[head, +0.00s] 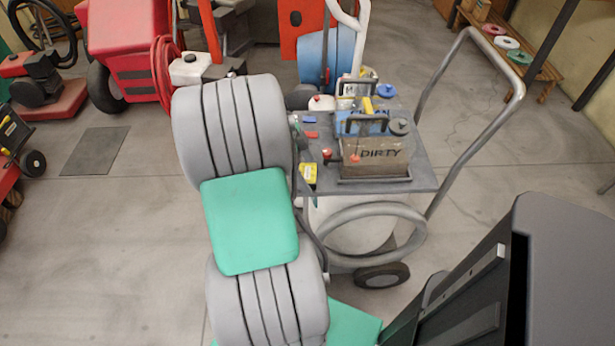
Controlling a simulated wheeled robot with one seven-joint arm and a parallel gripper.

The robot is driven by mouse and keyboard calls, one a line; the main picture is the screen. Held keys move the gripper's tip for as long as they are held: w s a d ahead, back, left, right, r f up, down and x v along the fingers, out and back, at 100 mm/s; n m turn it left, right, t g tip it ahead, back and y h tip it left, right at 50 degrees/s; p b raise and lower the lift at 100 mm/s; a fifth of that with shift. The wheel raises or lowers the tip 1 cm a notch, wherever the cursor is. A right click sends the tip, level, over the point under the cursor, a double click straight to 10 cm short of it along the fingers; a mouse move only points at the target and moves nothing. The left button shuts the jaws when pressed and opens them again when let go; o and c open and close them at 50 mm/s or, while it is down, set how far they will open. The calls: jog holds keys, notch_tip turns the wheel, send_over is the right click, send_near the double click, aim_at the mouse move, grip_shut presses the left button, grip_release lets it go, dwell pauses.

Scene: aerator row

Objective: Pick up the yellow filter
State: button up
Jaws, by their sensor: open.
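Two small yellow things are on the cart (425,178), and I cannot tell for sure which is the filter.
A brown bin marked DIRTY (376,157) and a blue bin (365,122) stand on the cart, with small red and blue pieces to their left. A tubular handle (447,70) rises at right. A red machine (125,45) stands behind left.

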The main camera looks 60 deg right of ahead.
jog(key=c, duration=1.4)
jog(key=shift+c, duration=0.2)
jog(key=shift+r, duration=0.1)
